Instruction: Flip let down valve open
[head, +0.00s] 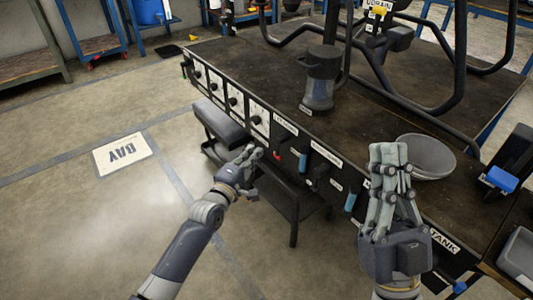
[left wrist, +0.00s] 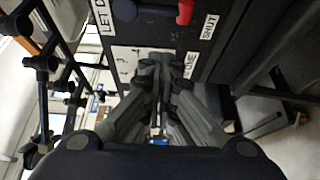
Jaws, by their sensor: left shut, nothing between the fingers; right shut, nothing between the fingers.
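The let down valve is a dark lever with a red end (head: 277,155) on the bench's front panel, below a white label. In the left wrist view its red end (left wrist: 185,12) is at the top edge, beside the label SHUT (left wrist: 209,27). Part of a LET D... label (left wrist: 100,17) shows left of it. My left gripper (head: 256,152) is shut and empty, just left of the red end in the head view and apart from it. Its fingertips (left wrist: 162,62) face the panel in the wrist view. My right gripper (head: 389,152) is shut and empty, raised before the bench.
Blue-handled valves (head: 303,161) line the panel to the right, with gauges (head: 235,98) to the left. Floor at left is clear.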

